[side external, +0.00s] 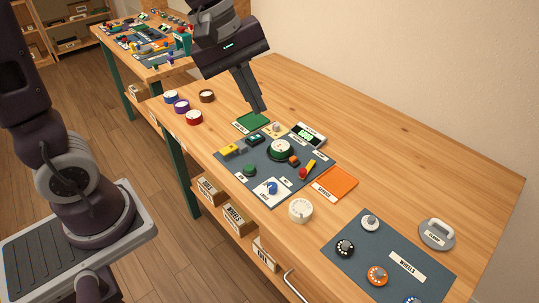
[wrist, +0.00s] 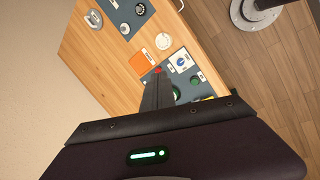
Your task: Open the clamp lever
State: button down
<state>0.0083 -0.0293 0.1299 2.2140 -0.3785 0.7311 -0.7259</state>
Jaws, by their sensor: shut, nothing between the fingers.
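A small yellow lever with a red end (side external: 306,170) sits at the right side of the dark mat (side external: 253,175) on the bench. I cannot tell for sure whether it is the clamp lever. In the wrist view its red end (wrist: 157,70) shows just beyond my fingertips. A grey disc with a raised handle (side external: 437,233) and a small label lies farther right. My gripper (side external: 259,112) is shut and empty, above the bench behind the mat, apart from both. Its shut fingers also show in the wrist view (wrist: 160,78), hiding part of the mat.
A green round dial (side external: 281,149), yellow block (side external: 229,150) and blue knob (side external: 272,187) crowd the mat. An orange square (side external: 336,183) and white dial (side external: 301,210) are beside it. A second mat (side external: 375,245) holds several wheels. The bench's back right is clear.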

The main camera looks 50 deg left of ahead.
jog(key=s+a+r+m+t+y, duration=0.1)
jog(key=s+m, duration=0.5)
jog(key=s, duration=0.2)
jog(key=s+a+r+m+t+y, duration=0.1)
jog(key=s+r+m+y, duration=0.1)
jog(key=s+m, duration=0.5)
jog(key=w+a+f+m+g, duration=0.1)
jog(key=w+a+f+m, duration=0.15)
jog(key=w+f, duration=1.25)
jog(key=f, duration=0.2)
jog(key=w+d+f+m+h, duration=0.1)
jog(key=w+f, duration=0.3)
jog(key=f, duration=0.2)
jog(key=w+d+f+h, duration=0.1)
jog(key=w+f, duration=0.3)
jog(key=f, duration=0.3)
jog(key=shift+d+m, duration=0.2)
jog(key=shift+m, duration=0.05)
jog(key=w, duration=0.1)
jog(key=w+d, duration=0.1)
jog(key=shift+w, duration=0.3)
jog(key=shift+w+d, duration=0.25)
jog(key=shift+w, duration=0.4)
